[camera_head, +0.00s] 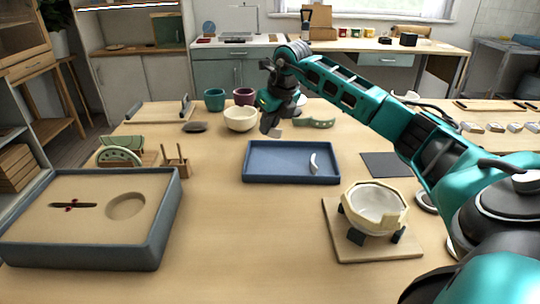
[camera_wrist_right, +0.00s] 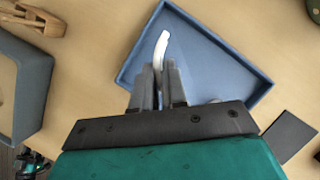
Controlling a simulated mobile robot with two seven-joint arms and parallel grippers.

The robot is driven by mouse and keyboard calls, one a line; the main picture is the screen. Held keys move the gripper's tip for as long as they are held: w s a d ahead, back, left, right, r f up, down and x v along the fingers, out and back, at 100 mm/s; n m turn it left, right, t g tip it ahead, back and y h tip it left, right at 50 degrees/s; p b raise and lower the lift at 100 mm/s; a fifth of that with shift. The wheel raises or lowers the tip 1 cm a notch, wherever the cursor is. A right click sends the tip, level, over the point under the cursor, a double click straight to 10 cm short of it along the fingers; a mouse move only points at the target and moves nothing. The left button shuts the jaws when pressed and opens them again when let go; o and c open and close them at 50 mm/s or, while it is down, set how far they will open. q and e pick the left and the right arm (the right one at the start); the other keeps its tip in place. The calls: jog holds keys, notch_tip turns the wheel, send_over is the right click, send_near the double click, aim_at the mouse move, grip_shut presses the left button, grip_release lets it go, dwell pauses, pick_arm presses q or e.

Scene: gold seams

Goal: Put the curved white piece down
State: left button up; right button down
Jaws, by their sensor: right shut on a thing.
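My right gripper (camera_head: 274,130) is shut on a curved white piece (camera_wrist_right: 162,46). The piece sticks out from between the fingertips in the right wrist view; in the head view only a small pale bit (camera_head: 275,134) shows at the tips. The gripper is above the back left part of a blue tray (camera_head: 262,178), with the piece apparently clear of the tray floor. The tray also shows in the wrist view (camera_wrist_right: 215,60). Another curved white piece (camera_head: 314,162) lies in the tray's right part.
A cream bowl with a gap in its rim (camera_head: 376,208) stands on a wooden board (camera_head: 352,250) at the right. A sand box (camera_head: 90,260) is at the left. A whole bowl (camera_head: 240,119) and cups (camera_head: 214,99) stand behind. A dark mat (camera_head: 386,165) lies right of the tray.

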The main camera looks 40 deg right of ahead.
aim_at(271, 133)
notch_tip(271, 133, down, 3)
jog(key=shift+f, duration=0.7)
notch_tip(271, 133, down, 4)
jog(key=shift+b, duration=0.5)
jog(key=shift+f, duration=0.15)
jog(key=c, duration=1.2)
grip_release()
jog(key=shift+o, duration=0.2)
